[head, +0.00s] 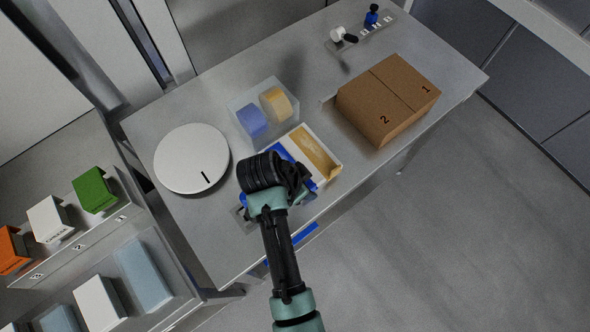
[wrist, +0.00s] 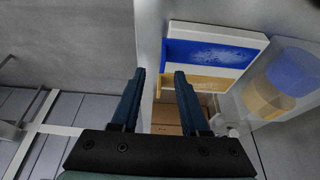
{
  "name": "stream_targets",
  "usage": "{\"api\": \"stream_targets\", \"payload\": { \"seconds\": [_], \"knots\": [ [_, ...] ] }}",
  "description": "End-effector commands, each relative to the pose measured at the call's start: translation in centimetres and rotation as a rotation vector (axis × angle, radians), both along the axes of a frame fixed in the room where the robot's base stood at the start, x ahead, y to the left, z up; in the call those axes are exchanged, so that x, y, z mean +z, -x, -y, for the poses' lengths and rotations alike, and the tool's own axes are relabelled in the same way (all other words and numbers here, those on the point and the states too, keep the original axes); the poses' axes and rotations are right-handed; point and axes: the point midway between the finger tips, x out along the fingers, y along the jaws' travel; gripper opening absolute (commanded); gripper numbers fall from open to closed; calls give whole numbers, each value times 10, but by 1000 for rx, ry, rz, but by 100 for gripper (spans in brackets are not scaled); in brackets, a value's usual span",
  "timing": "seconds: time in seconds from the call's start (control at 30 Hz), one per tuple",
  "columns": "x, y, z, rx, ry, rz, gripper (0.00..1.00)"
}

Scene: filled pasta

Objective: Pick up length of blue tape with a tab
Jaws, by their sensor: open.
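I cannot make out the length of blue tape with a tab for certain. A blue strip (head: 292,237) shows at the table's near edge, beside my arm. Small blue patches also show around my gripper (head: 290,185), which hides part of that area. In the wrist view my gripper (wrist: 160,73) has its two dark blue fingers apart with nothing between them. A white tray (head: 331,174) with a blue part and a tan part lies just beyond my gripper; in the wrist view the tray (wrist: 263,42) is beyond the fingertips. No tab is clear in either view.
A clear bin (head: 240,103) with a blue and a yellow roll stands behind the tray. A white disc (head: 185,165) is at left, a cardboard box (head: 385,105) marked 1 and 2 at right. A small rack (head: 345,42) is at the back.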

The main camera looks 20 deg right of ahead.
Motion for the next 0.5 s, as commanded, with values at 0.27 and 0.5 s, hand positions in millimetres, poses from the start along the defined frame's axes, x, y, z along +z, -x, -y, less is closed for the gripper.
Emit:
{"api": "stream_targets", "payload": {
  "seconds": [0.27,0.5],
  "knots": [
    [-14,-3,7,0,0,1,45],
    [-38,-10,17,1,0,0,45]
  ]
}}
